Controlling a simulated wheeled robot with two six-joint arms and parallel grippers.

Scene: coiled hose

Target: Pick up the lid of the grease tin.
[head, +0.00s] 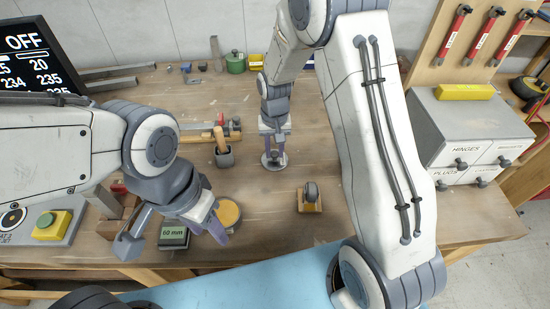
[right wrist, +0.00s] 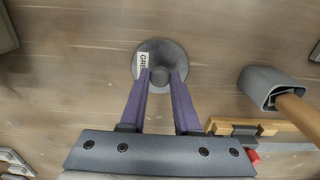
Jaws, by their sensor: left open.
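The grease tin's lid (right wrist: 179,54) is a round grey disc with a knob (right wrist: 160,76) in its middle and a white label, partly covered, starting "GRE". It lies below my right gripper (right wrist: 160,73), whose purple fingers are on both sides of the knob and seem to touch it. In the head view my right gripper (head: 272,153) points straight down over the round grey tin (head: 274,165) on the bench; whether the lid sits on the tin is not clear. My left gripper (head: 209,222) is open, near a yellow-topped round thing (head: 228,212).
A small wooden block with a dark wheel (head: 310,197) lies to the right. A green "60 mm" box (head: 174,238) is near my left gripper.

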